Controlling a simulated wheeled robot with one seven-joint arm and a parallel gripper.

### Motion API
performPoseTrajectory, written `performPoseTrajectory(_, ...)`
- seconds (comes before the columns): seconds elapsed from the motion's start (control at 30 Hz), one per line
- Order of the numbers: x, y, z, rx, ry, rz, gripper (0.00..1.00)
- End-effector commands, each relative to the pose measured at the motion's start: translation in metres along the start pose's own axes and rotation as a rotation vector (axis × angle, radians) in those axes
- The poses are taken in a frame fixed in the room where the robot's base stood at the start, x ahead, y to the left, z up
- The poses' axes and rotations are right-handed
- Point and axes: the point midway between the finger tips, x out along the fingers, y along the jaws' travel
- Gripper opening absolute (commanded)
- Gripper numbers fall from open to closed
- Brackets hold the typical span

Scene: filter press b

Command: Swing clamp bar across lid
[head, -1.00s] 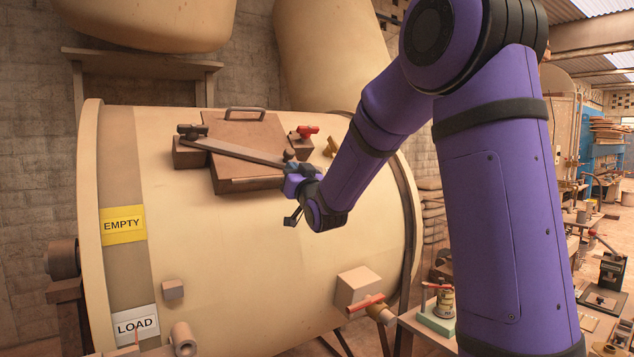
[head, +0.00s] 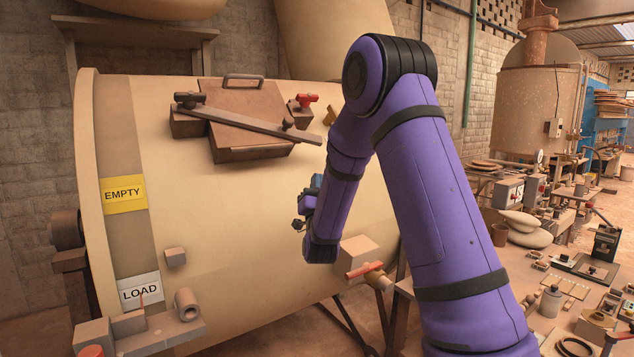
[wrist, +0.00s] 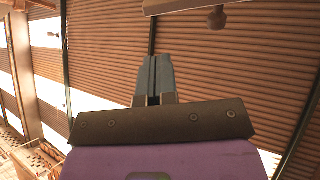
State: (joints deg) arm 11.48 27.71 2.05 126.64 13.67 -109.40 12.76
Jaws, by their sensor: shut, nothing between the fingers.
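The brown lid (head: 236,140) sits on top of the cream drum, with a grey loop handle at its back. The clamp bar (head: 245,124) lies diagonally across the lid, from the dark pivot knob (head: 190,99) at the left to beyond the lid's right edge. A dark knob (head: 289,123) stands near its right end. That end lies in front of the block with the red handle (head: 306,100), apart from the handle. My gripper (head: 299,224) is below and apart from the bar, in front of the drum. In the wrist view its fingers (wrist: 153,82) are shut and empty.
The drum (head: 240,210) carries EMPTY (head: 124,194) and LOAD (head: 139,291) labels. A block (head: 358,250) with a red-handled valve (head: 365,270) is close right of my gripper. A cluttered bench (head: 550,300) stands at the right. A knobbed edge (wrist: 217,18) shows atop the wrist view.

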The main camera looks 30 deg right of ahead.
Motion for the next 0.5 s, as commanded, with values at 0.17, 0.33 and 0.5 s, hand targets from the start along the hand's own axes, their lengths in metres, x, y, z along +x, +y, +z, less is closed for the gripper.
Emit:
performPoseTrajectory(0.17, 0.035, 0.000, 0.000, 0.000, 0.003, -0.001, 0.00)
performPoseTrajectory(0.33, 0.067, 0.000, -0.001, 0.000, 0.003, -0.001, 0.00)
performPoseTrajectory(0.5, 0.092, 0.000, 0.000, 0.001, 0.001, -0.001, 0.00)
